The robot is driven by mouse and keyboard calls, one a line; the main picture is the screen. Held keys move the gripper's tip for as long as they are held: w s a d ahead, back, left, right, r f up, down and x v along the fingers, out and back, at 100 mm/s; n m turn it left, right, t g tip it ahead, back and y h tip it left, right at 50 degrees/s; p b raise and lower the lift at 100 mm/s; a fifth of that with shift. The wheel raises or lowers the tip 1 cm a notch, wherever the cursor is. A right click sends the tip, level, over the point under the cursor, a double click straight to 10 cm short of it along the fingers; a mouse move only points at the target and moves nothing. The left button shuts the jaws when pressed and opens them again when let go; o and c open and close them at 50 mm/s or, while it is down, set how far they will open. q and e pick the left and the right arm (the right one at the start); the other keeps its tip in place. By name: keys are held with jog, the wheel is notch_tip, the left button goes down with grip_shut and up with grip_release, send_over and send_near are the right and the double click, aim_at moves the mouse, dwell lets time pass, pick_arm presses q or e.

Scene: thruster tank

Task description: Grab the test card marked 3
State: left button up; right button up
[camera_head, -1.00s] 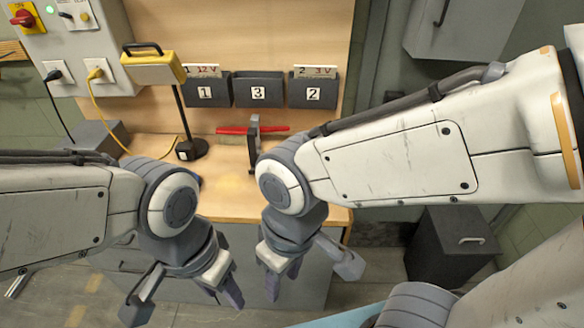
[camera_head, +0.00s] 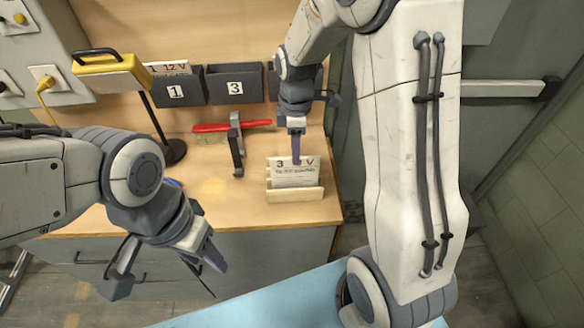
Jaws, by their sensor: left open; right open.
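The test card marked 3 (camera_head: 308,174) is white with a red V and small print. It stands in a slotted pale wooden holder (camera_head: 294,195) on the bench, at its right side. My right gripper (camera_head: 296,156) points down at the card's top edge. One finger shows, overlapping the upper middle of the card's face; the other finger is hidden. It is open, and I cannot tell whether it touches the card. My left gripper (camera_head: 165,277) is open and empty, low at the left, in front of the bench.
Dark wall pockets marked 1 (camera_head: 178,91) and 3 (camera_head: 236,85) hang behind; pocket 1 holds a 12 V card (camera_head: 168,68). A further pocket is mostly behind my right arm. A red-handled tool (camera_head: 233,127) and a yellow meter on a stand (camera_head: 108,74) are left of the holder.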

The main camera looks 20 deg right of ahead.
aim_at(295, 176)
notch_tip(295, 176, down, 10)
jog(key=p, duration=0.2)
jog(key=shift+p, duration=0.3)
jog(key=shift+f, duration=0.45)
grip_shut()
